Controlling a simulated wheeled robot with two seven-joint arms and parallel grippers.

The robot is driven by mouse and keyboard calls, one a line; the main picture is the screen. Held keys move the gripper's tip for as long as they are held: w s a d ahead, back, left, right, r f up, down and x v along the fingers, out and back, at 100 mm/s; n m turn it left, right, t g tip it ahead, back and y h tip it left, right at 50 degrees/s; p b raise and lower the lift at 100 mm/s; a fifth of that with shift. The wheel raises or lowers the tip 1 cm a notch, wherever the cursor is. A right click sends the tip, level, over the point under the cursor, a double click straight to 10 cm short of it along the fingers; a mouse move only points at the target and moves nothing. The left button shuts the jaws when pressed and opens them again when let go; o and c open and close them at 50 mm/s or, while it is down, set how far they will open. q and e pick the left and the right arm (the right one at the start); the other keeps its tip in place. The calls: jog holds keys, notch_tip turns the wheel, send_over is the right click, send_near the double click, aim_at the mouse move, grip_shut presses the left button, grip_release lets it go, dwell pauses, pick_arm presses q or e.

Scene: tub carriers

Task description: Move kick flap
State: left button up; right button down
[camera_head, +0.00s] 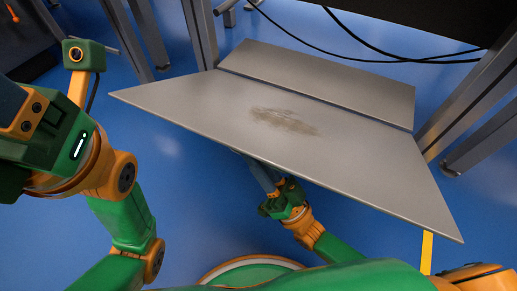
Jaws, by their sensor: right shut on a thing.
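The kick flap (345,150) is a wide grey metal plate with a scuffed brown patch near its middle. It is tilted, its far edge along a second grey plate and its near edge toward me. My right gripper (245,158) is at the flap's near edge, left of the middle, and is shut on it. Its fingertips are partly hidden under the plate. My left arm's wrist (75,145) is at the left, apart from the flap. Only part of my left gripper (10,100) shows at the picture's left edge, and its fingertips are not visible.
A second grey plate (320,80) lies behind the flap. Metal posts stand at the left (200,35) and right (475,95) of the plates. Black cables (365,57) hang behind. The blue floor (180,190) is clear between my arms.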

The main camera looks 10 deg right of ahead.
jog(key=shift+s+a+f+n+g+y+b, duration=0.1)
jog(key=shift+s+f+n+g+y+b, duration=0.05)
jog(key=shift+f+n+g+y+b, duration=0.4)
jog(key=shift+f, duration=0.1)
jog(key=c, duration=0.8)
grip_release()
jog(key=shift+c, duration=0.2)
jog(key=v, duration=0.7)
